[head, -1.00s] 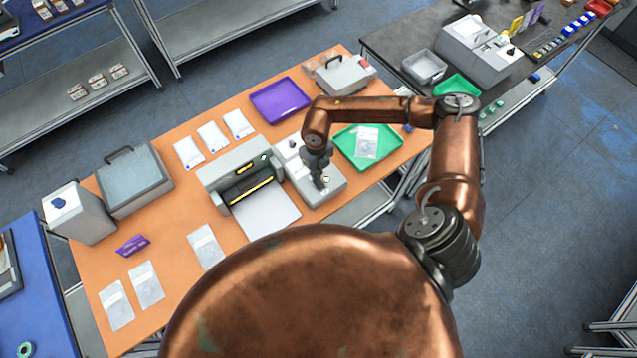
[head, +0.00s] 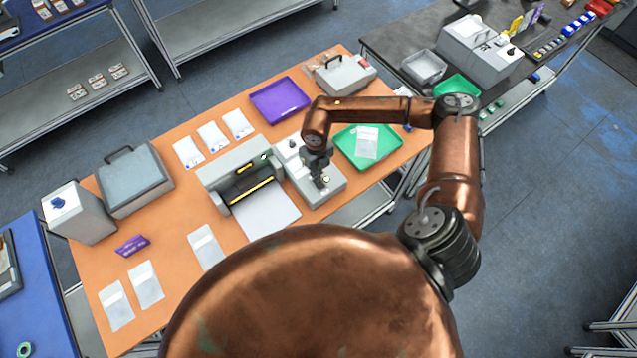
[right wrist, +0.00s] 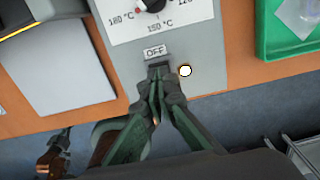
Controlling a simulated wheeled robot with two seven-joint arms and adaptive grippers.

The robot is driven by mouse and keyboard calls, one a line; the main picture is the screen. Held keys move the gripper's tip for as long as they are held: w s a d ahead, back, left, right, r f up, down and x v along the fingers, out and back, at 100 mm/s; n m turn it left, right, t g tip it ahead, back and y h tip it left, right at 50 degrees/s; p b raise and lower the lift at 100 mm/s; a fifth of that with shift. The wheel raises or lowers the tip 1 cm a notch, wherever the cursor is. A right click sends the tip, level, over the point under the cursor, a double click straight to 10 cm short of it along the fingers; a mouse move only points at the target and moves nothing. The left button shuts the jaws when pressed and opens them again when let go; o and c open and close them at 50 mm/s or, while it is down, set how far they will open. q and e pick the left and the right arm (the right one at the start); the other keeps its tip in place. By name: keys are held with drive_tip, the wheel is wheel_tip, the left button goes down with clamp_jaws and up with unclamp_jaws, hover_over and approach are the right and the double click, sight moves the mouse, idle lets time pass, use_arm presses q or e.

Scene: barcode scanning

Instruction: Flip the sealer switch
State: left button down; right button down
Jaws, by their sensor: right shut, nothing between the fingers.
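The sealer (head: 240,180) stands on the orange table, with a grey control box (head: 328,187) at its right side. In the right wrist view the control box (right wrist: 205,50) carries a temperature dial (right wrist: 152,4), an OFF label (right wrist: 154,52), a dark switch (right wrist: 158,70) below the label and a lit round lamp (right wrist: 185,71). My right gripper (right wrist: 160,84) is shut and empty, with its fingertips at the lower edge of the switch and partly covering it. It also shows over the control box in the head view (head: 321,184).
A green tray (head: 395,146) with a clear bag lies right of the control box, and a purple tray (head: 280,98) lies behind. A white plate (head: 268,211) extends in front of the sealer. Clear bags (head: 146,284) lie at the table's front left.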

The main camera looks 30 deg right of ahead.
drive_tip(key=shift+f+b, duration=0.8)
drive_tip(key=shift+f, duration=0.25)
drive_tip(key=shift+r, duration=0.1)
idle(0.3)
drive_tip(key=shift+r+p, duration=1.8)
drive_tip(key=shift+r, duration=1.7)
